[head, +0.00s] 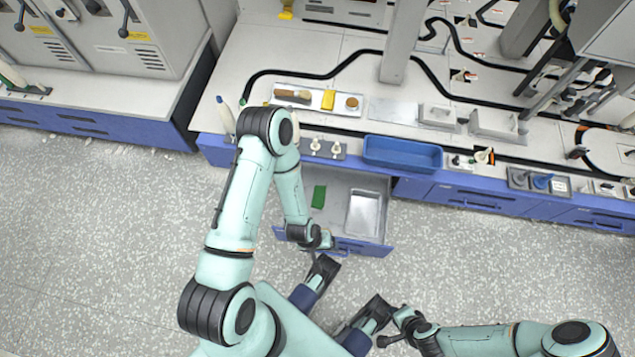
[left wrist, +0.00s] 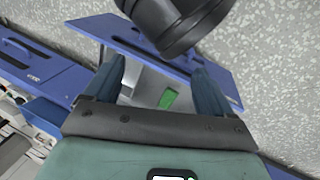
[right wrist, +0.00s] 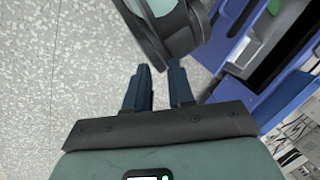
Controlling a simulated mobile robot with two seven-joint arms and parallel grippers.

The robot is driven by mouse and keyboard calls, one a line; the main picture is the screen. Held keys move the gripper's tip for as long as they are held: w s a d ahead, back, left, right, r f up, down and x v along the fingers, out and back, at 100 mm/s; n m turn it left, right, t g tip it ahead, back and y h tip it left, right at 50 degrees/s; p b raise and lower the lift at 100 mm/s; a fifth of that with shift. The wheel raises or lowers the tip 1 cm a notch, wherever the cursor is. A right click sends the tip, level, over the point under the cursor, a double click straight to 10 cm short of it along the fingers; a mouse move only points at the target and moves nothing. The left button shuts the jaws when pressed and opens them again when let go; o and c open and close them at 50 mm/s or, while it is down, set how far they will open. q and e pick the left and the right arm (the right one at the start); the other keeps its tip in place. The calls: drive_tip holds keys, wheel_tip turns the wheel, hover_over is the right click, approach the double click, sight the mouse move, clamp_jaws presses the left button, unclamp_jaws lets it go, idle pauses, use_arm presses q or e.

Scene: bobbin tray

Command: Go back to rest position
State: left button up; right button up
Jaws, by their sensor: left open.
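My left gripper (left wrist: 158,68) is open, with its two dark blue fingers well apart and nothing between them. In the left wrist view it is over the open blue drawer (left wrist: 130,40), and a green piece (left wrist: 168,98) shows beyond the fingers. In the head view my left arm bends down to this drawer (head: 362,248); the fingers are hard to make out there. My right gripper (right wrist: 160,68) has its fingers a small gap apart and empty, above the speckled floor. In the head view my right arm comes in at the bottom right, clear of the drawer.
The open drawer holds the green piece (head: 319,196) and a metal tray (head: 365,213). On the bench above stand a blue bin (head: 403,153), a tray with a yellow item (head: 328,99), and white bobbin-like parts (head: 316,145). The floor (head: 100,230) is free at the left.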

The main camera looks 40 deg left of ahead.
use_arm(q)
drive_tip(key=s+r+m, duration=0.1)
drive_tip(key=s+d+r+m, duration=0.1)
drive_tip(key=s+m, duration=0.1)
drive_tip(key=shift+r+g, duration=0.1)
drive_tip(key=shift+g, duration=0.2)
drive_tip(key=s+d+r+g+p, duration=0.1)
drive_tip(key=s+r+p, duration=0.1)
drive_tip(key=r+p, duration=0.6)
drive_tip(key=s+d+r+g+h+p, duration=0.1)
drive_tip(key=s+r+p, duration=0.1)
drive_tip(key=r+p, duration=0.6)
drive_tip(key=shift+s+r+m+p, duration=0.2)
drive_tip(key=shift+r+m+p, duration=0.15)
drive_tip(key=shift+m+p, duration=0.05)
use_arm(e)
drive_tip(key=s+a+r+g, duration=0.1)
drive_tip(key=s+r, duration=0.1)
drive_tip(key=r, duration=0.6)
drive_tip(key=s+a+r+g, duration=0.1)
drive_tip(key=s+r, duration=0.1)
drive_tip(key=r, duration=0.6)
drive_tip(key=shift+s+a+r+n+y, duration=0.15)
drive_tip(key=shift+s+r+n+y, duration=0.05)
drive_tip(key=shift+r+n+y, duration=0.15)
